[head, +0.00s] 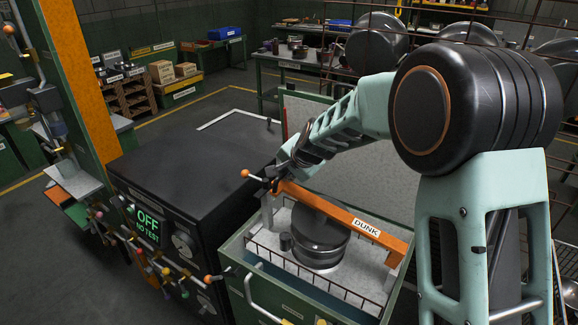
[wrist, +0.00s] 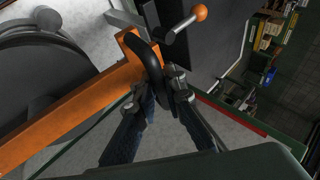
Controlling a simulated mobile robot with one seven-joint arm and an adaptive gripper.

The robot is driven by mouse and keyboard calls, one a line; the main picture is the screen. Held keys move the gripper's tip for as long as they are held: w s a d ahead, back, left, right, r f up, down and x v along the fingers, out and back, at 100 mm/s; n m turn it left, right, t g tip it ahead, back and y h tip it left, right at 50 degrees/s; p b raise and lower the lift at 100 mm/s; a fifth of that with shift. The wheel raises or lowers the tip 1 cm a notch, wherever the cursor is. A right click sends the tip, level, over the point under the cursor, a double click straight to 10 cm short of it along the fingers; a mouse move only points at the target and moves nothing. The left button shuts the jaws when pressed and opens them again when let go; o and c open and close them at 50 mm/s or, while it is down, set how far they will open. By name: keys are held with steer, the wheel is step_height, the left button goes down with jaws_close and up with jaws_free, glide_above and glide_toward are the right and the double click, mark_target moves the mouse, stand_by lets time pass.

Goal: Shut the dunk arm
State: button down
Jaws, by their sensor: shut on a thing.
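The dunk arm (head: 345,217) is an orange bar labelled DUNK, lying across the top of an open green tank (head: 235,262). A dark lidded pot (head: 320,235) sits under the bar inside the tank's wire basket. In the wrist view the orange bar (wrist: 75,112) runs from lower left to upper middle, with a black curved handle (wrist: 150,62) at its end. My gripper (wrist: 165,88) is shut on this handle; its fingers partly hide it. In the head view my gripper (head: 278,180) is at the bar's left end, small and dark.
A black cabinet (head: 195,155) with a display reading OFF, NO TEST stands left of the tank. An orange-knobbed lever (head: 246,173) sticks out beside my gripper; its knob also shows in the wrist view (wrist: 200,12). The tank's grey lid (head: 350,150) stands raised behind.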

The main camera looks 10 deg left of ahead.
mark_target(281, 182)
steer(key=shift+w+a+f+b, duration=0.15)
steer(key=shift+a+f+b, duration=0.2)
steer(key=shift+f, duration=0.55)
steer(key=shift+w+a+f+b, duration=0.1)
steer(key=shift+a+f, duration=0.35)
steer(key=shift+f, duration=0.45)
steer(key=c, duration=2)
jaws_free()
steer(key=shift+d, duration=0.1)
steer(key=v, duration=1.2)
